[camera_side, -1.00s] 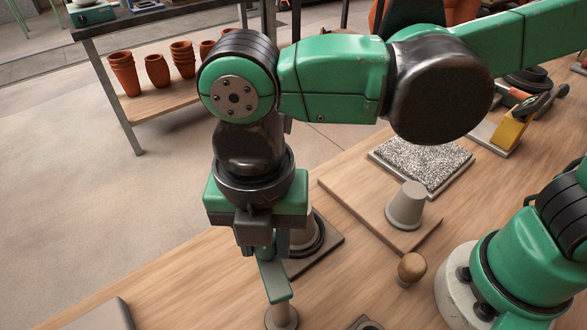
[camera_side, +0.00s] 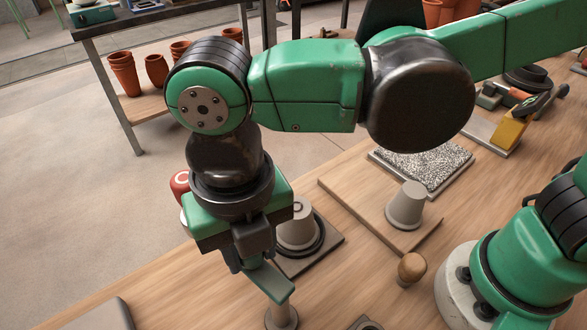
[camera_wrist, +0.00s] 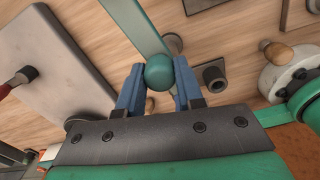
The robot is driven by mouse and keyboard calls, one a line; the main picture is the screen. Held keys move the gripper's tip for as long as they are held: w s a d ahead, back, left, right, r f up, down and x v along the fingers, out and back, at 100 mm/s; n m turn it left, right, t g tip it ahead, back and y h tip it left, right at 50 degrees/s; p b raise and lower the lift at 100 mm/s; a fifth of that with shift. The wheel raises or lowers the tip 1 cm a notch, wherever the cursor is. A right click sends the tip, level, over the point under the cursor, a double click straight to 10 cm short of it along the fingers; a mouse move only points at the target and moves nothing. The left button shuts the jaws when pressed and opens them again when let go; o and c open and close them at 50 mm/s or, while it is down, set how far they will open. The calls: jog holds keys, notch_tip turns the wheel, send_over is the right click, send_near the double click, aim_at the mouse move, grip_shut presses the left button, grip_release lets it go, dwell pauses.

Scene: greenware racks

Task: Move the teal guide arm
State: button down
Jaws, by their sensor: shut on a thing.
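The teal guide arm (camera_side: 268,281) is a flat bar with its near end over a grey round post (camera_side: 281,316) at the front of the bench. My gripper (camera_side: 245,264) is at its other end in the side view, where my jaws partly hide it. In the wrist view the guide arm (camera_wrist: 139,26) runs up to the top edge. Its round teal knob (camera_wrist: 159,72) sits between the blue fingers of my gripper (camera_wrist: 157,82), which is shut on it. A grey tapered cup (camera_side: 297,232) stands just right of my gripper, on a square plate (camera_side: 325,254) with a dark ring.
A second grey cup (camera_side: 405,207) stands on a wooden board (camera_side: 350,197). Behind it is a speckled tray (camera_side: 425,166). A wooden knob (camera_side: 411,267) is to the right. A grey slab (camera_side: 100,317) lies front left. A red object (camera_side: 180,184) shows behind my wrist.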

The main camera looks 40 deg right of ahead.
jog(key=shift+s+a+n, duration=0.3)
jog(key=shift+a+n, duration=0.1)
jog(key=shift+n, duration=1.25)
jog(key=shift+s+a+n, duration=0.25)
jog(key=shift+a+n, duration=0.1)
jog(key=shift+n, duration=1.25)
jog(key=shift+s+a+n, duration=0.3)
jog(key=shift+a+n, duration=0.1)
jog(key=shift+n, duration=1.25)
jog(key=shift+s+n, duration=0.15)
jog(key=shift+n, duration=0.35)
jog(key=c, duration=0.6)
grip_release()
jog(key=shift+o, duration=0.2)
jog(key=shift+r, duration=0.1)
notch_tip(320, 180, up, 6)
jog(key=shift+f, duration=0.25)
